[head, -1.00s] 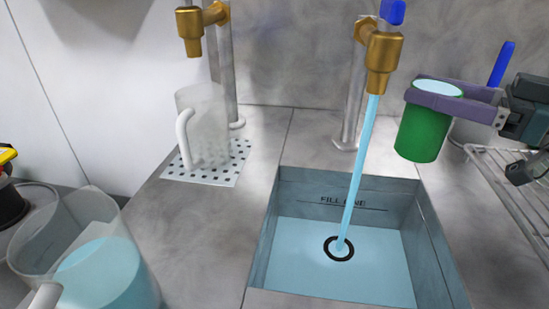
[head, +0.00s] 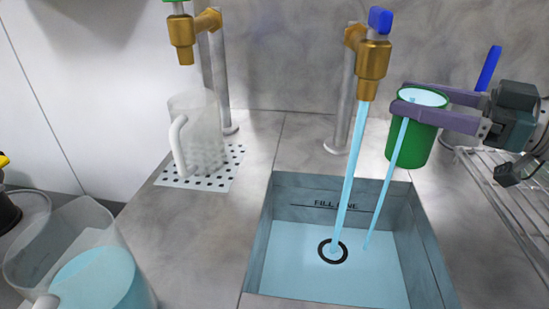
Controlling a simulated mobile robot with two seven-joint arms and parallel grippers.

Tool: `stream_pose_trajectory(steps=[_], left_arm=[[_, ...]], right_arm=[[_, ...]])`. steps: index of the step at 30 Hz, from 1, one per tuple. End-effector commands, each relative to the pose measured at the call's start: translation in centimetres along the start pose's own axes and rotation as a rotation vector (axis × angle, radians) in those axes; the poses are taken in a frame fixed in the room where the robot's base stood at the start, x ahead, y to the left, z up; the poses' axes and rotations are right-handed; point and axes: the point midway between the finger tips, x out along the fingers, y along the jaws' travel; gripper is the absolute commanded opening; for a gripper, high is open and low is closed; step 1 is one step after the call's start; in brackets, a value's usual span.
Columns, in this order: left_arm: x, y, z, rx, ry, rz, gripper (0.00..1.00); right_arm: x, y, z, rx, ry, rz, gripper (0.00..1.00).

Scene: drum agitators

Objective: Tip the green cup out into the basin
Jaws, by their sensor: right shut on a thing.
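The green cup (head: 408,146) is held at the right by my right gripper (head: 422,104), whose purple fingers are shut around its upper part. The cup is tilted a little to the left, with pale blue liquid at its rim. A thin stream (head: 386,189) runs from its lip down into the basin. The basin (head: 262,240) is a sunken grey box with a fill line mark, blue liquid and a dark ring at its bottom. My left gripper is not in view.
A brass tap (head: 371,75) with a blue top pours a stream into the basin. A second brass tap (head: 182,40) stands over a clear mug (head: 197,135) on a perforated plate (head: 175,181). A clear jug (head: 68,262) of blue liquid is front left. A wire rack (head: 503,190) lies right.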

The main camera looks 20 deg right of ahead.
Motion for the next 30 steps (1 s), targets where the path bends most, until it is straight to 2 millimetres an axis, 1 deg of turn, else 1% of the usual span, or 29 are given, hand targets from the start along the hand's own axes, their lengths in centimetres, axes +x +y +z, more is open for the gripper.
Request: stream_pose_trajectory(steps=[30], left_arm=[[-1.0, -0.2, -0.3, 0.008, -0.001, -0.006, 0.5]], right_arm=[[0.4, -1.1, 0.3, -0.106, -0.032, 0.0, 0.0]])
